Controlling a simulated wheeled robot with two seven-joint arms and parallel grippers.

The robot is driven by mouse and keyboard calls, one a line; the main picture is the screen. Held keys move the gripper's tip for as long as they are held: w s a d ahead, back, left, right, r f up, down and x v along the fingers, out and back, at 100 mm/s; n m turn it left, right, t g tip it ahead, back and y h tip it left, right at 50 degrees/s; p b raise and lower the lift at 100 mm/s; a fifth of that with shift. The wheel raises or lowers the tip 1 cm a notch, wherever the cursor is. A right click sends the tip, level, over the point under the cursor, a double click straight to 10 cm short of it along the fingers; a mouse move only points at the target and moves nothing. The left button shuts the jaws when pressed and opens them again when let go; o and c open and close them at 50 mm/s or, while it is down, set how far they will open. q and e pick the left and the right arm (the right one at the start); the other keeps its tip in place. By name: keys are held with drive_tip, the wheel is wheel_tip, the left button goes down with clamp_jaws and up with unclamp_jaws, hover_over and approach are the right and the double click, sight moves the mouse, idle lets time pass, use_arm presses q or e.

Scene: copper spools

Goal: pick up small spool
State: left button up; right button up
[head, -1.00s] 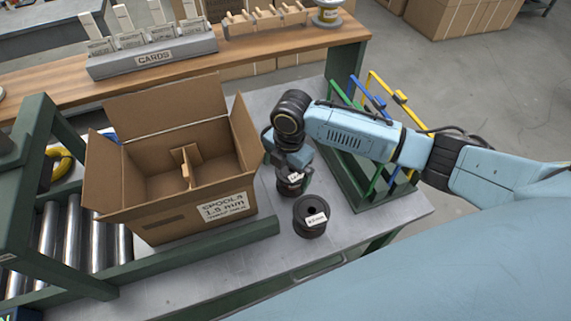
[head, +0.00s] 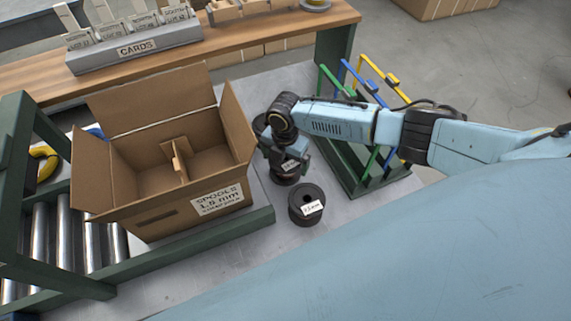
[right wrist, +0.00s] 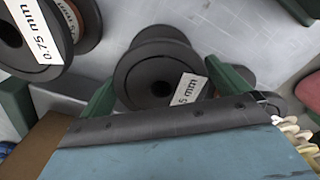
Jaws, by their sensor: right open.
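My right gripper (head: 287,163) points down over a dark spool (head: 286,179) with a white label, on the grey bench beside the carton. In the right wrist view its green fingers (right wrist: 166,92) are open, one on each side of a dark spool (right wrist: 135,83) whose label partly reads "5 mm". I cannot tell whether they touch it. A second dark spool (head: 307,203) with a white label stands nearer me. Another spool (head: 261,124) is partly hidden behind my right arm. The right wrist view also shows a spool labelled 0.75 mm (right wrist: 45,57) at upper left. My left gripper is not in view.
An open carton (head: 190,222) labelled spools 1.5 mm stands left of the spools, with a divider inside. A green rack with coloured bars (head: 352,175) stands close on the right. Rollers (head: 65,240) are at the left. Bare bench lies around the front spool.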

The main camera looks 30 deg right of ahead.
wheel_tip(320, 180, down, 3)
drive_tip(key=shift+s+f, duration=0.1)
drive_tip(key=shift+f, duration=0.05)
drive_tip(key=c, duration=1.3)
